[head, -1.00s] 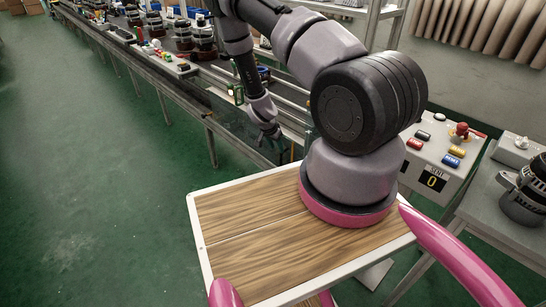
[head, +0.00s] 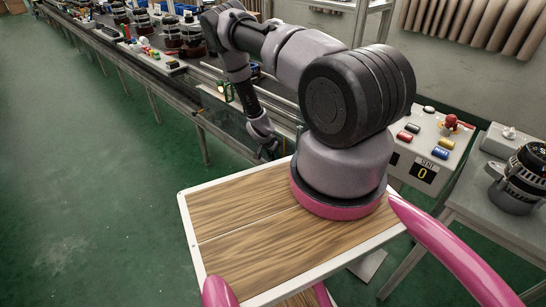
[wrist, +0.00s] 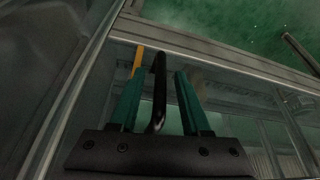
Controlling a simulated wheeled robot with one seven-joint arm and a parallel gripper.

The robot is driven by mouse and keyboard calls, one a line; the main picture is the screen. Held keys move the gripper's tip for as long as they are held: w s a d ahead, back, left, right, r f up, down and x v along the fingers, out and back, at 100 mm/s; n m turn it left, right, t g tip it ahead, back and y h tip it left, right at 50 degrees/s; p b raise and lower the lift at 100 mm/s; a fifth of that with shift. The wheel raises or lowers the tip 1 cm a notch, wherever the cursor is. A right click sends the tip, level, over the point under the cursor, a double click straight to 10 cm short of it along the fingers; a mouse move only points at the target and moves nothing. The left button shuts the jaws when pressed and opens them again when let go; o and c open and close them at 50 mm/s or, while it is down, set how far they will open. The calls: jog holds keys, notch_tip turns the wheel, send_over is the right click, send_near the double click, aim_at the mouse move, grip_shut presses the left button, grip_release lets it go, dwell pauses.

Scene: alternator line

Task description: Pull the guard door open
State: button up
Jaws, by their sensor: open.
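The guard door (wrist: 235,95) shows in the wrist view as a clear panel with a grey metal frame. Its black bar handle (wrist: 159,88) stands between the two teal fingers of my gripper (wrist: 159,75). The fingers are open, with a gap to the handle on the right; the left finger is closer to it. In the head view my gripper (head: 268,152) points down at the front side of the line, by the clear guard panels. The handle is too small to make out there.
A conveyor line (head: 150,62) with parts runs to the back left. A control box (head: 430,145) with coloured buttons and a table with an alternator (head: 520,182) stand at the right. The green floor (head: 90,170) at the left is clear.

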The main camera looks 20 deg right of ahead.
grip_shut()
dwell(1.4)
